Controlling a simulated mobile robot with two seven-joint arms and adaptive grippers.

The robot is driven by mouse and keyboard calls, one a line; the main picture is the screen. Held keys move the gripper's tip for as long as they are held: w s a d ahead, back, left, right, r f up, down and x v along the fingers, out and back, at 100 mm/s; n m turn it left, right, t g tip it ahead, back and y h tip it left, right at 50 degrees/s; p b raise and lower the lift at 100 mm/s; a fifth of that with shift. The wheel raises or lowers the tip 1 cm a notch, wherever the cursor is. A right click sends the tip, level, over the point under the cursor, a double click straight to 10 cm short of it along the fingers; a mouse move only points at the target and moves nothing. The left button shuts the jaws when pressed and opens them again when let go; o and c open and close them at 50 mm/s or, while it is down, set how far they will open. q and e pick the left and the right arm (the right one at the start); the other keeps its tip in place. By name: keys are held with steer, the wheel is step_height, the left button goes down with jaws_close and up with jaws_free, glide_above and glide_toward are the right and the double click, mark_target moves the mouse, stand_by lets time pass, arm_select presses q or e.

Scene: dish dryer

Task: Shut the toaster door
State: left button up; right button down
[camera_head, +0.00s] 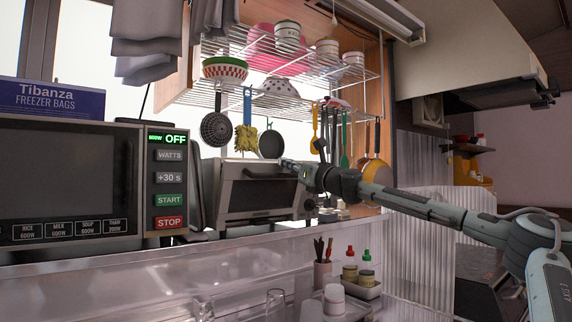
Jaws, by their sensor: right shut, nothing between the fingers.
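The silver toaster oven (226,184) stands on the counter in the middle of the view, right of the microwave. A dark gap shows above the door's upper edge, and the door looks partly open, though the exact angle is hard to tell. My right gripper (290,164) reaches in from the right and is shut and empty. Its tip is at the toaster's upper right front corner; I cannot tell whether it touches. My left gripper is not in view.
The microwave (62,175) fills the left side. A wire rack (330,75) with bowls and hanging utensils is above the toaster. A tray with bottles (367,272) and several glasses (275,305) stand lower in front.

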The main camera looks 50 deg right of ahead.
steer(key=shift+s, duration=0.1)
steer(key=v, duration=1.2)
stand_by(0.4)
